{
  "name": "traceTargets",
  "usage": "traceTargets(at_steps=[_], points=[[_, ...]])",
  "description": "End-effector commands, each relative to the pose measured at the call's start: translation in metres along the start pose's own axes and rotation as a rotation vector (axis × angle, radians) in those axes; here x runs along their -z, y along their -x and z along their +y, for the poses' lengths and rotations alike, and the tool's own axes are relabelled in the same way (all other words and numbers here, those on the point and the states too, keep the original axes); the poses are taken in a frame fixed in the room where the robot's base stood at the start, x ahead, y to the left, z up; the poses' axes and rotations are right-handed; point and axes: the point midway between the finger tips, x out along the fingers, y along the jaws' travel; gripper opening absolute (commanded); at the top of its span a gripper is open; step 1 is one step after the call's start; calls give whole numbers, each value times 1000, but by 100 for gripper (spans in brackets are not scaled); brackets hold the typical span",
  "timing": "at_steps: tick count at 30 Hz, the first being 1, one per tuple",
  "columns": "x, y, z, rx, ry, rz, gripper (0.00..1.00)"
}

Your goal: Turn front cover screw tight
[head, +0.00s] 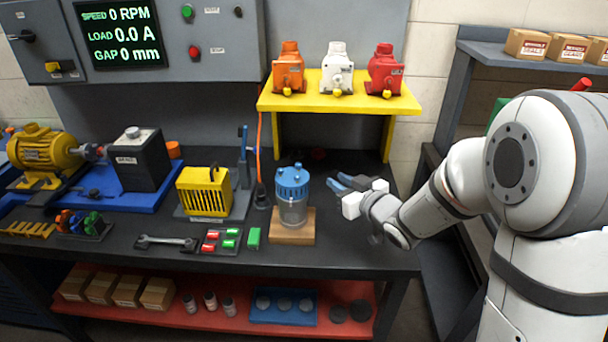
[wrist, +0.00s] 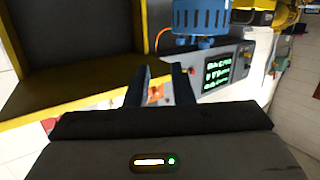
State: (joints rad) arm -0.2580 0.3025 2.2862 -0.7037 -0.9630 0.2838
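A motor with a blue finned cap (head: 292,182) and a grey lower body (head: 293,210) stands upright on a wooden block (head: 291,230) on the bench. My gripper (head: 335,182) is just to its right and seems apart from it. In the wrist view, the blue cap (wrist: 200,18) hangs at the top edge, beyond the fingers. No front cover screw is clearly visible. The two dark fingers of my gripper (wrist: 161,70) are parted with nothing between them.
A yellow cage-like housing (head: 205,191) and small red and green blocks (head: 222,239) are left of the motor. A wrench (head: 167,242) lies nearby. A yellow shelf (head: 340,102) with three pump-like units stands behind. The bench front right of the wooden block is clear.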

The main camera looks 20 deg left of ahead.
Motion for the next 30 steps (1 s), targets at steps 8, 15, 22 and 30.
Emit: traceTargets(at_steps=[8, 15, 22, 30], points=[[-9, -22, -48, 207, -48, 155, 21], [-2, -50, -57, 220, -51, 165, 21], [4, -84, -64, 219, -50, 164, 21], [5, -97, -66, 217, -50, 165, 21]])
